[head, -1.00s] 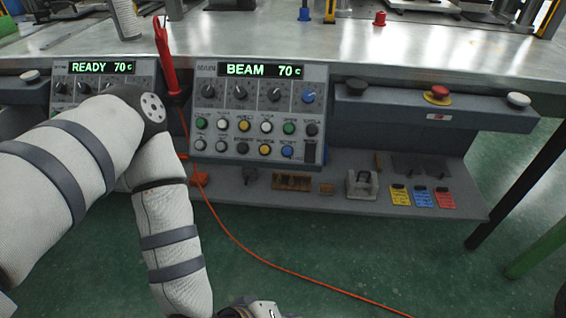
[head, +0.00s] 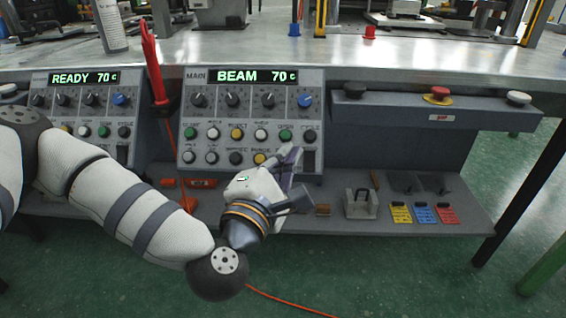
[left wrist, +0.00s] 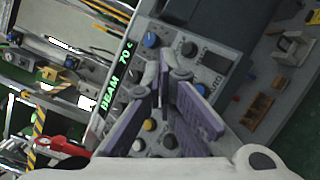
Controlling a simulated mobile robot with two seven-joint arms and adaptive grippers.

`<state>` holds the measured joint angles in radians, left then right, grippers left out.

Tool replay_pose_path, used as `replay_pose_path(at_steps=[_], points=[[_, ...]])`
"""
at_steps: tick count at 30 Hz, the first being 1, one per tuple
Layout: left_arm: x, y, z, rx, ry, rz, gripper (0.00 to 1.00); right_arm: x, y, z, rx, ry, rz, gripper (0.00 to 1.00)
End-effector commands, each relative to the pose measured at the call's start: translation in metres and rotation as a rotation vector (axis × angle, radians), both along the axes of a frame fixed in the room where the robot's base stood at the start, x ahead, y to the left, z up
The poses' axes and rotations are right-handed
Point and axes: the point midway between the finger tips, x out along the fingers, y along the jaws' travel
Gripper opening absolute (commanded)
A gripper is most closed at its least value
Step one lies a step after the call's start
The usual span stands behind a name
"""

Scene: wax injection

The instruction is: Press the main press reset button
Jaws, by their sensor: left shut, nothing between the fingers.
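The main press panel (head: 254,92) reads BEAM 70 c and has dark knobs, one blue knob (head: 305,97), and rows of green, white, yellow and dark buttons below. My left gripper (head: 293,158) is shut and empty, with purple fingers in front of the panel's lower right buttons. A blue button seen there earlier is hidden behind the fingers in the head view. In the left wrist view a blue button (left wrist: 201,90) shows just right of the fingertips (left wrist: 165,73); its label is too blurred to read surely. I cannot tell whether the fingers touch the panel.
A second panel (head: 80,105) reading READY 70 c stands left. A red-handled tool (head: 153,70) hangs between the panels. A red emergency button (head: 437,95) sits on the right-hand bar. The lower shelf (head: 340,222) holds a small metal block and coloured tags (head: 423,214).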

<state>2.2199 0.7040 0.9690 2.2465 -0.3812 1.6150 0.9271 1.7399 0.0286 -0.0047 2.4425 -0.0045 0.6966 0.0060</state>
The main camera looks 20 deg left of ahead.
Motion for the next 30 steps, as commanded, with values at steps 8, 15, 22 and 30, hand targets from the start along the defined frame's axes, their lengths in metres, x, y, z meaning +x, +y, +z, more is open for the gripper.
replay_pose_path(at_steps=[8, 15, 22, 30], points=[[0.005, 0.001, -0.008, 0.003, 0.004, -0.002, 0.0, -0.002, 0.0, -0.006, 0.0, 0.008, 0.0, 0.0], [0.03, 0.009, -0.035, 0.005, 0.008, 0.0, 0.0, -0.01, 0.0, -0.03, 0.0, 0.039, 0.0, 0.0], [0.053, 0.015, -0.052, 0.004, 0.006, -0.002, 0.0, -0.016, 0.0, -0.048, 0.001, 0.063, 0.001, 0.0], [0.064, 0.018, -0.058, 0.003, 0.004, -0.003, 0.0, -0.018, 0.001, -0.052, 0.002, 0.071, 0.001, 0.0]])
